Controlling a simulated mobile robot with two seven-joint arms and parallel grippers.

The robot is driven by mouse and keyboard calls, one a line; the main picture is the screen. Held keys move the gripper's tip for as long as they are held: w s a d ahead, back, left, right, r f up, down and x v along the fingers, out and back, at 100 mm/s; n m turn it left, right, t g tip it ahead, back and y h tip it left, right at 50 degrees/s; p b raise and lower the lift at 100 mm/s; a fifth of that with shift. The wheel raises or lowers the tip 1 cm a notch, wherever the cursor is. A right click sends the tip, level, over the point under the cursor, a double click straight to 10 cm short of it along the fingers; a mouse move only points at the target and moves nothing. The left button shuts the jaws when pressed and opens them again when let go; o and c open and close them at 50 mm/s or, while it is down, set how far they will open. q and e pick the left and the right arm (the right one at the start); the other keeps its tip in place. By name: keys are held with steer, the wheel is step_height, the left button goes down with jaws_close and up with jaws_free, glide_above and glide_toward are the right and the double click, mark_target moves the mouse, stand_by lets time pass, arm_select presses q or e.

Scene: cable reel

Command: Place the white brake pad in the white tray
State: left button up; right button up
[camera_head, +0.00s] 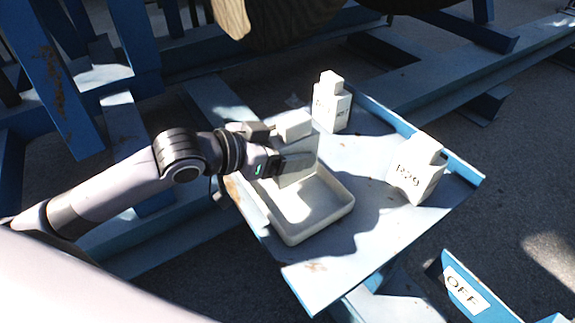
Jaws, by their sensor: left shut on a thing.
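The white tray (323,217) lies on the blue metal platform, in the middle of the camera_head view, partly in shadow. My left gripper (297,160) reaches in from the left and is shut on the white brake pad (294,125). The pad's upper part is sunlit; its lower part looks grey in shade, and a gripper finger covers some of it. The pad is held over the tray's far left end. Whether its lower edge touches the tray cannot be told. My right gripper is not in view.
A white labelled block (331,106) stands behind the tray, close to the held pad. Another labelled block (415,172) stands at the platform's right. The blue platform (335,277) has bare room in front of and right of the tray. Blue beams (455,75) surround it.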

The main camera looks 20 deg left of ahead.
arm_select(q)
steer(key=shift+f+b, duration=0.55)
steer(key=shift+f, duration=1.4)
steer(key=shift+f, duration=0.15)
steer(key=o, duration=1.7)
steer(key=shift+f, duration=0.15)
steer(key=shift+s+a+r, duration=0.15)
steer(key=shift+r, duration=0.05)
steer(key=shift+p+v, duration=0.65)
steer(key=shift+v, duration=5.1)
